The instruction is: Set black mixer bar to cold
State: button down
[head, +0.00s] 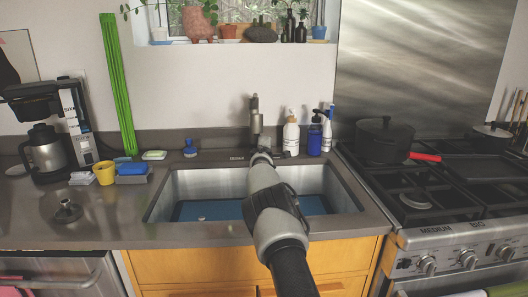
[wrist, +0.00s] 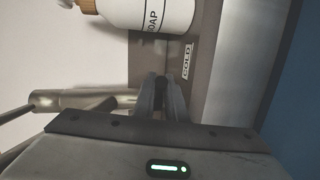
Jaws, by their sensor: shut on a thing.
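The grey faucet (head: 256,115) stands behind the sink in the head view; its metal body (wrist: 75,102) lies at the left in the wrist view. My gripper (wrist: 162,95) is shut on the black mixer bar (wrist: 160,85), of which only a dark piece shows between the fingers. The COLD label (wrist: 188,62) is on the counter just beyond the fingertips, up and to the right. In the head view my gripper (head: 262,156) is at the faucet base, and my arm hides most of the bar.
A white soap bottle (head: 291,136) stands right of the faucet and close beyond the fingertips in the wrist view (wrist: 148,14). A blue bottle (head: 315,136) is beside it. The sink (head: 185,185) lies below my arm. The stove (head: 440,200) is at the right.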

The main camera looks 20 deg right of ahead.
dwell(0.4)
jog(key=c, duration=1.8)
grip_release()
jog(key=b+v, duration=0.8)
jog(key=v, duration=0.9)
jog(key=shift+s, duration=0.25)
